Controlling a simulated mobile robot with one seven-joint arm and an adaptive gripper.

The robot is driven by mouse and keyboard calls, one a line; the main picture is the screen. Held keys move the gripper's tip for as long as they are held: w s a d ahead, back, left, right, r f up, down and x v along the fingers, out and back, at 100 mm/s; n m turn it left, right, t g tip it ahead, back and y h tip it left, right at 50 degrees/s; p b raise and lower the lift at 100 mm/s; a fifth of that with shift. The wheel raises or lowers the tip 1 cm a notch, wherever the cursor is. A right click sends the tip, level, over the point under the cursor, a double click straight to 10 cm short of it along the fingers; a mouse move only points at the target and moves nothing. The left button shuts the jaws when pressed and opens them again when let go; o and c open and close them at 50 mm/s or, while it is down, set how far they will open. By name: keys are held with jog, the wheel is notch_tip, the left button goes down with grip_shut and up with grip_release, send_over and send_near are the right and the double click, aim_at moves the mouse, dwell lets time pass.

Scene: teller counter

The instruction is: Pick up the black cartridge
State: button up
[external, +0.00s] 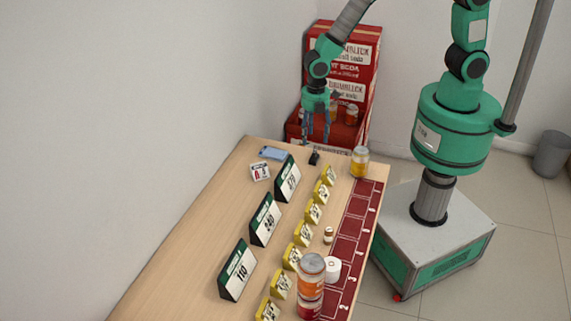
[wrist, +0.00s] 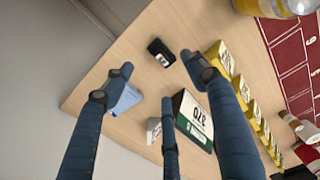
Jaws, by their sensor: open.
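The black cartridge (external: 314,158) is a small dark block with a pale label, on the counter near its far end. In the wrist view the cartridge (wrist: 161,52) lies just beyond the fingertips, between the left and right fingers. My gripper (external: 317,139) points down above the counter near the cartridge. In the wrist view my gripper (wrist: 160,78) has its blue fingers spread, with nothing between them. I cannot tell the exact height of the fingertips over the cartridge.
A light blue object (external: 272,153) and a small white card (external: 260,171) lie left of the cartridge. Black-and-white number signs (external: 288,178) and yellow tags (external: 328,175) stand nearer. A jar (external: 360,161) stands right. A red soda display (external: 349,80) rises behind the counter.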

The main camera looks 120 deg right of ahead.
aim_at(314, 156)
jog(key=shift+f, duration=1.95)
jog(key=shift+f+b, duration=0.1)
jog(key=shift+b, duration=0.2)
jog(key=shift+w+d+f+b, duration=0.1)
jog(key=shift+f+b, duration=0.65)
jog(key=shift+f, duration=1.75)
jog(key=c, duration=1.3)
